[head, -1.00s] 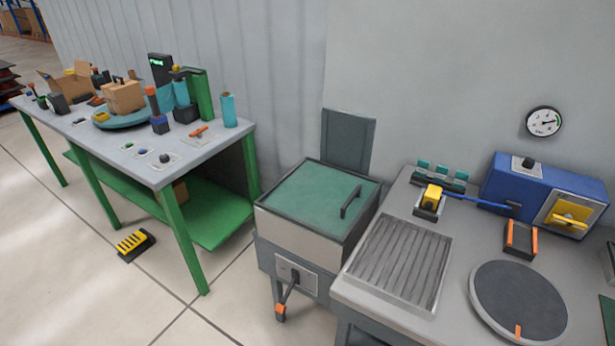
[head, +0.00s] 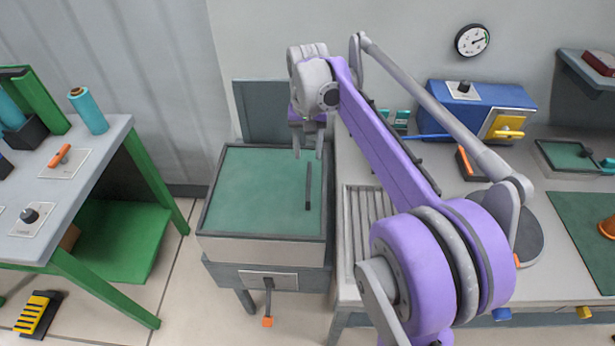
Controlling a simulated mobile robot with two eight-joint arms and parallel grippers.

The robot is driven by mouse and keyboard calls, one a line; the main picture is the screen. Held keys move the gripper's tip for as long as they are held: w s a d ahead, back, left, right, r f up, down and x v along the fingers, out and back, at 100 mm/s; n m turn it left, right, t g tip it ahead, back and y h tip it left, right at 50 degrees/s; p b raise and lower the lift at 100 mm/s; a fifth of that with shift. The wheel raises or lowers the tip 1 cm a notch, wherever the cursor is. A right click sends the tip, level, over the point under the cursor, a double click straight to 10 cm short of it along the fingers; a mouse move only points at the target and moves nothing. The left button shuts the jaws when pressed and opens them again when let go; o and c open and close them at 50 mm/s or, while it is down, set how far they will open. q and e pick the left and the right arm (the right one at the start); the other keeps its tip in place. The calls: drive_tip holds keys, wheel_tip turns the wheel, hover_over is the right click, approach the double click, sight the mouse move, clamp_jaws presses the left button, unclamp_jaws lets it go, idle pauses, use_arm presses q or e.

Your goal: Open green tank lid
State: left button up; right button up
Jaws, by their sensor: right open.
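The tank (head: 265,250) stands left of the grey workbench, with its green lid (head: 255,190) lying flat and shut on top. A dark bar handle (head: 308,187) is on the right part of the lid. My right gripper (head: 308,155) points down above the far right part of the lid, near the far end of the handle. Its two fingers are apart with nothing between them. It appears not to touch the handle, though the exact height is hard to tell. My left gripper is out of view.
A dark upright panel (head: 262,112) stands behind the tank. A lever with an orange end (head: 267,321) hangs at the tank's front. A ribbed tray (head: 362,220) lies on the workbench beside it, partly hidden by my arm. A green-legged table (head: 110,160) stands left, across a floor gap.

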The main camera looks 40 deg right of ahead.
sight(309, 183)
drive_tip(key=f, duration=1)
drive_tip(key=shift+s+f+b, duration=0.2)
drive_tip(key=shift+s+b, duration=0.05)
drive_tip(key=shift+b, duration=0.05)
clamp_jaws()
idle(1.0)
